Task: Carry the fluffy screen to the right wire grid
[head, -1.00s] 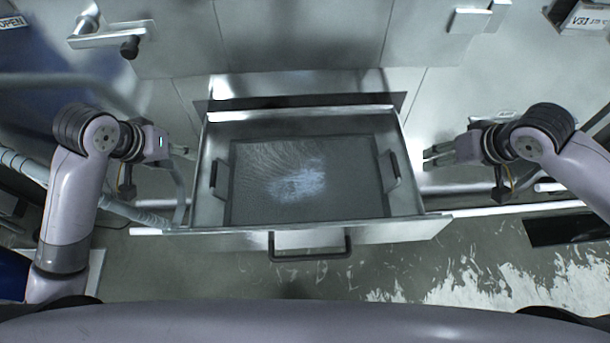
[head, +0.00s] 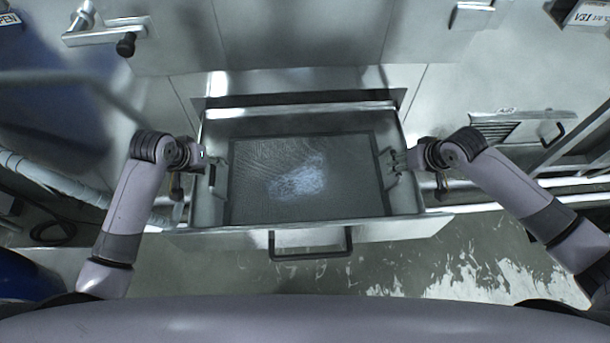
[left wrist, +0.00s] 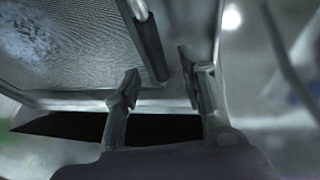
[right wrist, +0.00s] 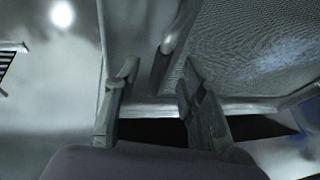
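The fluffy screen (head: 340,190) is a dark rectangular mesh with a pale bluish fuzzy patch. It lies flat inside an open metal drawer (head: 185,238), with a bar handle at each side. My left gripper (head: 213,165) is at the screen's left handle; in the left wrist view its fingers (left wrist: 160,80) are apart, with the dark handle (left wrist: 150,45) just ahead between them. My right gripper (head: 397,160) is at the right handle; in the right wrist view its fingers (right wrist: 158,78) are apart near that handle (right wrist: 172,50). I cannot clearly identify the right wire grid.
The drawer's front pull (head: 310,256) faces me. A grey metal cabinet front (head: 300,35) stands behind. A slatted panel (head: 495,131) and a frame with rails are at the right. A large blue body (head: 50,120) and hoses are at the left.

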